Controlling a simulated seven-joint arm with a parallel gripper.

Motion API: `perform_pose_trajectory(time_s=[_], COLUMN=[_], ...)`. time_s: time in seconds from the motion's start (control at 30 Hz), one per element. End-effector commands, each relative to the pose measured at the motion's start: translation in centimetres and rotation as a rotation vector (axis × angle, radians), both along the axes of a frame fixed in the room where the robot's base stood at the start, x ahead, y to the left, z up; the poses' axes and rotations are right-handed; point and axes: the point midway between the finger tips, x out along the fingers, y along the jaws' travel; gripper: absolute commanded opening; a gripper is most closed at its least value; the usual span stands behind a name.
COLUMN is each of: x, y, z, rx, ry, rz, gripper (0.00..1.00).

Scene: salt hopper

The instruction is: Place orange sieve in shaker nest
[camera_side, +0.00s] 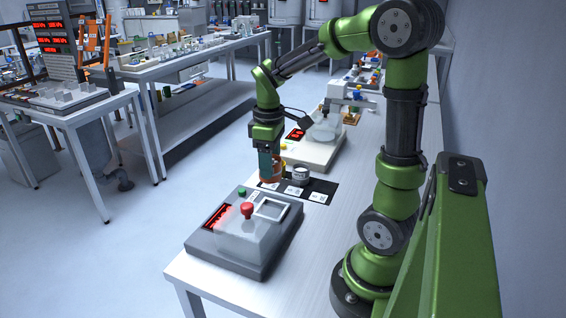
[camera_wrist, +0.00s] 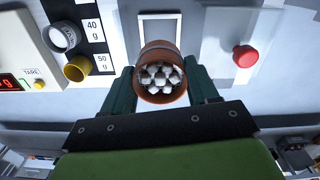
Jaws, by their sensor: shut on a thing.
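The orange sieve (camera_wrist: 143,95) is between my gripper's fingers (camera_wrist: 160,90) in the wrist view, and my gripper is shut on it. Several pale grey lumps (camera_wrist: 160,74) show inside its round opening. The shaker nest, a white square frame (camera_wrist: 118,18), lies past the sieve, which covers part of it. In the side view my gripper (camera_side: 270,178) holds the orange sieve (camera_side: 277,166) near the black mat, behind the grey shaker (camera_side: 222,252). The nest (camera_side: 271,208) shows on the shaker's top, apart from the sieve.
A red button (camera_side: 247,210) stands up on the shaker beside the nest. A grey cup (camera_side: 300,175) and a yellow cup (camera_wrist: 77,68) stand by the black mat (camera_side: 325,187) with its weight labels. A scale with a red display (camera_side: 296,134) stands behind.

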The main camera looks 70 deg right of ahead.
Motion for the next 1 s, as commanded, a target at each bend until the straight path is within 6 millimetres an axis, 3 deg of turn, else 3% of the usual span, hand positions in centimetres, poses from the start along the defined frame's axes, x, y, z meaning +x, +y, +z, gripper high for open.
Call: perform_pose_trajectory(time_s=[0.3, 0.7, 1.0], x=[-0.1, -0.1, 0.0], y=[0.0, 0.0, 0.0], z=[-5.3, -10.1, -10.9], rx=[0.002, 0.002, 0.0], ry=[0.004, 0.002, -0.002], rz=[-0.001, -0.001, -0.001], gripper=[0.26, 0.26, 0.26])
